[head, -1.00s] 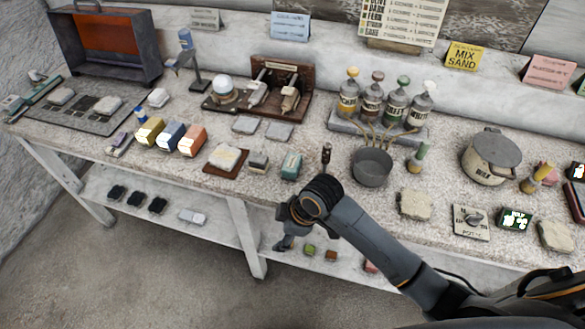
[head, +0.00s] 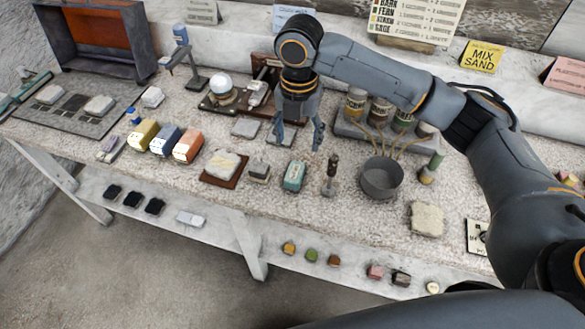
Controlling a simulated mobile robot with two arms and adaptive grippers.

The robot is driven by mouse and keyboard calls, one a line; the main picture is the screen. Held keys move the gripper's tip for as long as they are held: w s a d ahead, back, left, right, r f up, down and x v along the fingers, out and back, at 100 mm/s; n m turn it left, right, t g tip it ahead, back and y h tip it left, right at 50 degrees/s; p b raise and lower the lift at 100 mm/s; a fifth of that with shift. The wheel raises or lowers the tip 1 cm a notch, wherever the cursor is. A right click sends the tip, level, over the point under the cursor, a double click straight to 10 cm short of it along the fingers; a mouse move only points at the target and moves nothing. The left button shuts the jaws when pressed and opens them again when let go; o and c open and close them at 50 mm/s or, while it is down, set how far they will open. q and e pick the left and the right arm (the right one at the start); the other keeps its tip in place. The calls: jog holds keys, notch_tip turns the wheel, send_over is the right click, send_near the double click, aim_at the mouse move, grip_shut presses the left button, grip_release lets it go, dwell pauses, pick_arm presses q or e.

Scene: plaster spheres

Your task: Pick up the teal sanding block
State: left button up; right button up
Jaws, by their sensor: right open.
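The teal sanding block (head: 294,176) lies on the speckled bench top, near its front edge, between a grey block and an upright dark-handled tool. My right gripper (head: 298,143) is open and empty. Its fingers point down above the bench, a little behind the teal block in the picture and apart from it. My left gripper does not show.
A grey block (head: 259,171) stands close to the left of the teal block, and the dark-handled tool (head: 331,175) close to its right. A grey pot (head: 382,178) is farther right. Bottles (head: 355,104) stand behind. Flat grey tiles (head: 246,128) lie at the back left.

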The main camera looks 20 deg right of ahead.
send_over(295, 171)
jog(key=f, duration=0.4)
jog(key=shift+s+d+f+p, duration=0.15)
jog(key=shift+s+f+p, duration=0.15)
jog(key=shift+s, duration=0.05)
notch_tip(295, 171, down, 3)
jog(key=shift+r, duration=0.2)
jog(key=shift+w+f, duration=0.1)
jog(key=shift+f, duration=0.25)
jog(key=shift+f+p, duration=0.35)
jog(key=shift+f, duration=0.2)
jog(key=f, duration=0.2)
jog(key=f+p, duration=0.1)
jog(key=shift+w+a+f, duration=0.2)
jog(key=shift+w+f, duration=0.05)
jog(key=shift+f, duration=0.5)
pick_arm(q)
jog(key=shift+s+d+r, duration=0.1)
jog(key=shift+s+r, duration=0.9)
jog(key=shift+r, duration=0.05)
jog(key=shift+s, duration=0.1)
pick_arm(e)
jog(key=shift+c, duration=0.2)
